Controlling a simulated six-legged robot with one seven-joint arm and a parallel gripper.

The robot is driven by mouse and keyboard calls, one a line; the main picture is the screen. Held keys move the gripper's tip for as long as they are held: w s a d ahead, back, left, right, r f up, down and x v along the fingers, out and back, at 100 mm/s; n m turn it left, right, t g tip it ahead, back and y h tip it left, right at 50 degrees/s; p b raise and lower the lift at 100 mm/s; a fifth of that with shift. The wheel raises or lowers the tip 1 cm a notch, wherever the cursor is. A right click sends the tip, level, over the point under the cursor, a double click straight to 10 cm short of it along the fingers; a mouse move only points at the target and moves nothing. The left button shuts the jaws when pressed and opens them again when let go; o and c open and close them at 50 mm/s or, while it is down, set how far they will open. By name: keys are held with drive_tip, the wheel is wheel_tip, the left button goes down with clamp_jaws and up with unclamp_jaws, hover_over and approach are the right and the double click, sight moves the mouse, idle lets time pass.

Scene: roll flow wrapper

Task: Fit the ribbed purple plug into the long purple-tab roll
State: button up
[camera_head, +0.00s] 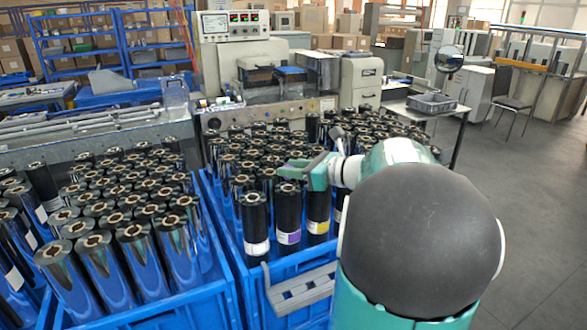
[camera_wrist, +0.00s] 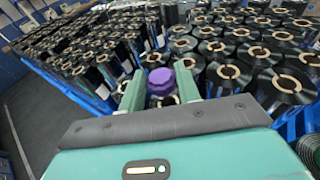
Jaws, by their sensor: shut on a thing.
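The ribbed purple plug (camera_wrist: 161,80) sits between the two green fingers of my gripper (camera_wrist: 159,85) in the wrist view. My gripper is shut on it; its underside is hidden. In the head view my gripper (camera_head: 308,174) is over the front rows of the right blue crate, and I cannot make out the plug there. A long black roll with a purple tab (camera_head: 289,238) stands upright at the crate's front, just below my gripper, between a white-tab roll and a yellow-tab roll. I cannot tell whether the plug touches any roll.
The white-tab roll (camera_head: 257,247) and yellow-tab roll (camera_head: 318,227) stand close beside it. Many dark rolls fill the right blue crate (camera_head: 225,235) and the left blue crate (camera_head: 175,308). A grey slotted holder (camera_head: 300,290) is at the crate's front. Open floor (camera_head: 540,200) lies right.

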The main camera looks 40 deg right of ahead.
drive_tip(key=o, duration=0.7)
drive_tip(key=shift+c, duration=0.2)
drive_tip(key=v, duration=1.1)
idle(0.3)
drive_tip(key=shift+r, duration=0.1)
idle(0.4)
